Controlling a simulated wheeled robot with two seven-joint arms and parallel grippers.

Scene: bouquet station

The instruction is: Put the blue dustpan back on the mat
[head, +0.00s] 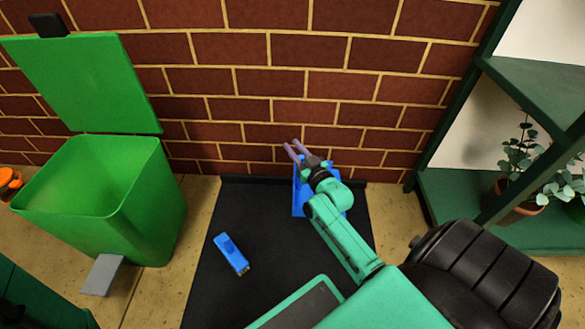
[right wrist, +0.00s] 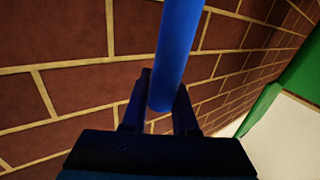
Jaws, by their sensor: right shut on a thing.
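The blue dustpan (head: 299,199) shows partly behind my right forearm, over the back part of the black mat (head: 215,290). I cannot tell if it touches the mat. My right gripper (head: 295,149) is at the mat's back edge, in front of the brick wall. In the right wrist view my right gripper (right wrist: 158,108) is shut on the dustpan's round blue handle (right wrist: 177,50), which stands up between the fingers. My arm hides much of the dustpan. My left gripper is not in view.
A blue brush (head: 232,254) lies on the mat's left half. A green bin (head: 150,205) with a raised lid (head: 85,80) and grey pedal (head: 101,274) stands to the left. A green shelf (head: 465,200) with potted plants (head: 520,185) is at the right. The brick wall (head: 300,85) is close behind.

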